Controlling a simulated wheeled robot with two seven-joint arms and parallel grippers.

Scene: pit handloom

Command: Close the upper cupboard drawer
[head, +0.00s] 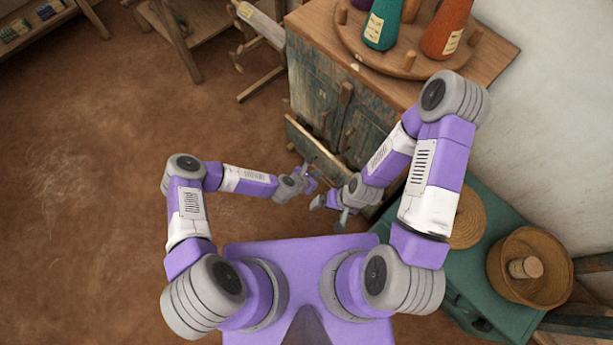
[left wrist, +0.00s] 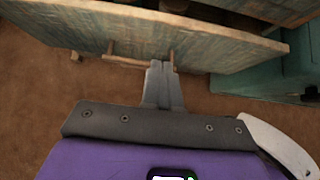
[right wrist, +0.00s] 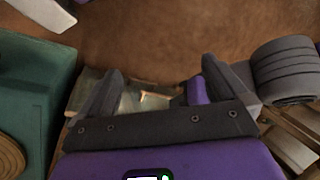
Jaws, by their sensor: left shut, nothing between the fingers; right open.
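The cupboard (head: 330,105) is a weathered blue-green cabinet with a wooden top. A drawer (head: 308,143) stands out from its front. In the left wrist view, the drawer front (left wrist: 150,38) spans the top with a bar handle (left wrist: 125,62), and a dark gap shows behind it. My left gripper (head: 313,181) is shut and empty. Its fingertips (left wrist: 160,66) are at the right end of the handle, close to the drawer front; contact cannot be told. My right gripper (head: 331,209) is open and empty, below the left one; its spread fingers show in the right wrist view (right wrist: 162,72).
A round wooden tray (head: 350,35) with coloured cones stands on the cupboard top. A teal chest (head: 490,210) with baskets (head: 540,290) is at the right. A wooden frame (head: 262,85) stands left of the cupboard. The brown floor at the left is clear.

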